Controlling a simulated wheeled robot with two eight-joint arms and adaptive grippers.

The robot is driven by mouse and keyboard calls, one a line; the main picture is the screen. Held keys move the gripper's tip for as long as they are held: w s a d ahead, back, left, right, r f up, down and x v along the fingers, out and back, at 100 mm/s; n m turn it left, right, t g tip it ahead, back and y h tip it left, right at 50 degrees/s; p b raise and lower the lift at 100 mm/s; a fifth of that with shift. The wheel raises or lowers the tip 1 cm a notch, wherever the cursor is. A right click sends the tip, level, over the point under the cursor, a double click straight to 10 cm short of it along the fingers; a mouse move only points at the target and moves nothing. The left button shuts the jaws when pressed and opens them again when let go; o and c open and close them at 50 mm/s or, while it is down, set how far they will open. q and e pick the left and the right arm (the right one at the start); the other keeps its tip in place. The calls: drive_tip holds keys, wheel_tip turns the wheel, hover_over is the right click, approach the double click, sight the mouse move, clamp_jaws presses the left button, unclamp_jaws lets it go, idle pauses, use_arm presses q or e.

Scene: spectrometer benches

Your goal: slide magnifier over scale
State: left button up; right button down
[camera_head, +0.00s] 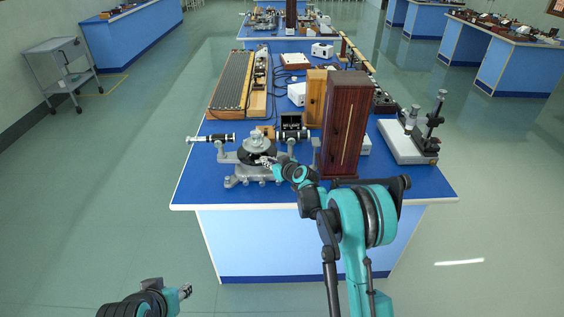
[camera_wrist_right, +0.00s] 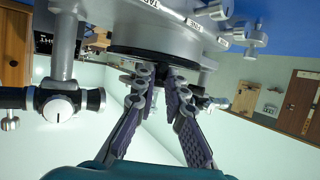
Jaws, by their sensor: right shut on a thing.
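A grey spectrometer (camera_head: 240,171) with a round dark disc in its middle stands on the near bench. My right gripper (camera_head: 265,160) reaches its front edge. In the right wrist view, my right gripper (camera_wrist_right: 166,78) is shut on a small dark part at the black disc (camera_wrist_right: 150,52). The fingers mostly hide this part, and I cannot tell for sure that it is the magnifier. A silver ring with lettering (camera_wrist_right: 185,18) lies beside the disc; scale marks are too small to read. My left gripper (camera_head: 185,291) is low at the left, away from the bench; its opening is unclear.
The blue bench top (camera_head: 195,190) has free room at its front left. A telescope tube (camera_head: 212,138) sticks out left of the spectrometer. A white-based instrument (camera_head: 407,145) stands at the right.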

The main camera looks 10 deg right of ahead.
drive_tip(key=shift+s+a, duration=0.2)
drive_tip(key=shift+a, duration=0.5)
drive_tip(key=shift+s+a, duration=0.15)
drive_tip(key=shift+a, duration=0.5)
drive_tip(key=shift+a+f, duration=0.1)
drive_tip(key=shift+a, duration=0.05)
drive_tip(key=c, duration=1.6)
unclamp_jaws()
drive_tip(key=shift+a, duration=0.1)
drive_tip(key=shift+s+a, duration=0.1)
drive_tip(key=shift+a, duration=0.05)
drive_tip(key=shift+d, duration=0.2)
approach(261, 164)
drive_tip(key=s+r, duration=0.2)
drive_tip(key=s, duration=0.1)
drive_tip(key=s+r, duration=0.1)
drive_tip(key=shift+s+d+r, duration=0.1)
drive_tip(key=shift+s+d, duration=0.25)
